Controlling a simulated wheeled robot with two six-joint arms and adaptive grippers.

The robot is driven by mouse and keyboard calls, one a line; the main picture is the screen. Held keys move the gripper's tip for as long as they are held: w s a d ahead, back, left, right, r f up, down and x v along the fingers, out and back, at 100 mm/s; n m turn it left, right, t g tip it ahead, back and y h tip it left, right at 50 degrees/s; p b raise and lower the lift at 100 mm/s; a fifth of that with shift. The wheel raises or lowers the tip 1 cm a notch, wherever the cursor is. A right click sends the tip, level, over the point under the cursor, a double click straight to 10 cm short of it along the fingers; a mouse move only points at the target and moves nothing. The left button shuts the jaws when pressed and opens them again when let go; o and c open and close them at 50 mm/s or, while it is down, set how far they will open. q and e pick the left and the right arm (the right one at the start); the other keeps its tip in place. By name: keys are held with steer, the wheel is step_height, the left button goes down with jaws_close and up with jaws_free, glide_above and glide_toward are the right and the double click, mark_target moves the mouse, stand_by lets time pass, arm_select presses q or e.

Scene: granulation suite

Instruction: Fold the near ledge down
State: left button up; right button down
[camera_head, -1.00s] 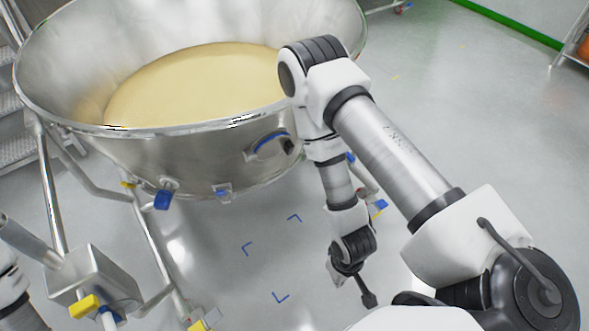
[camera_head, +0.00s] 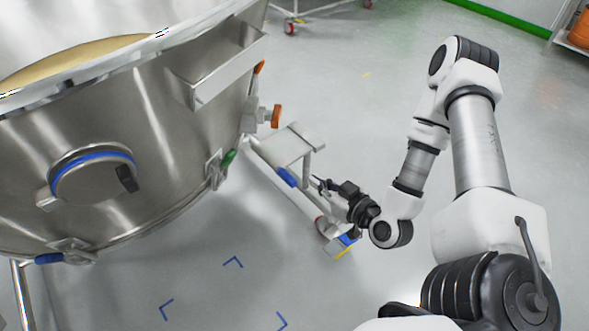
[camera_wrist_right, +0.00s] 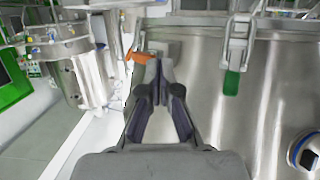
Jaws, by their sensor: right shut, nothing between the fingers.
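A steel ledge (camera_head: 222,75) juts out from the side of the big steel vessel (camera_head: 160,130), below its rim; I take it for the near ledge. Its face stands out from the wall. My right gripper (camera_head: 320,184) is shut and empty, low and to the right of the vessel, beside the vessel's leg frame and apart from the ledge. In the right wrist view the fingertips (camera_wrist_right: 159,68) point towards the vessel side, with an orange handle (camera_wrist_right: 140,57) just beyond them. I cannot pick out the ledge surely there. My left gripper is out of view.
A steel box (camera_head: 287,147) with a blue lever (camera_head: 286,177) sits on the leg frame close to my right gripper. Orange knobs (camera_head: 276,116) and a green-handled latch (camera_head: 228,160) line the vessel wall. A round port (camera_head: 92,172) is at left.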

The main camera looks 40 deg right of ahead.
steer(key=b, duration=0.4)
glide_above(294, 181)
step_height(294, 181, down, 3)
steer(key=shift+a+r, duration=0.1)
step_height(294, 181, down, 3)
steer(key=shift+s+r+b, duration=0.1)
steer(key=shift+b, duration=0.75)
steer(key=shift+f, duration=0.25)
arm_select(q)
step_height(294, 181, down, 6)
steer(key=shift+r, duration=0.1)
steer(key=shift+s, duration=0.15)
arm_select(e)
steer(key=shift+f, duration=0.1)
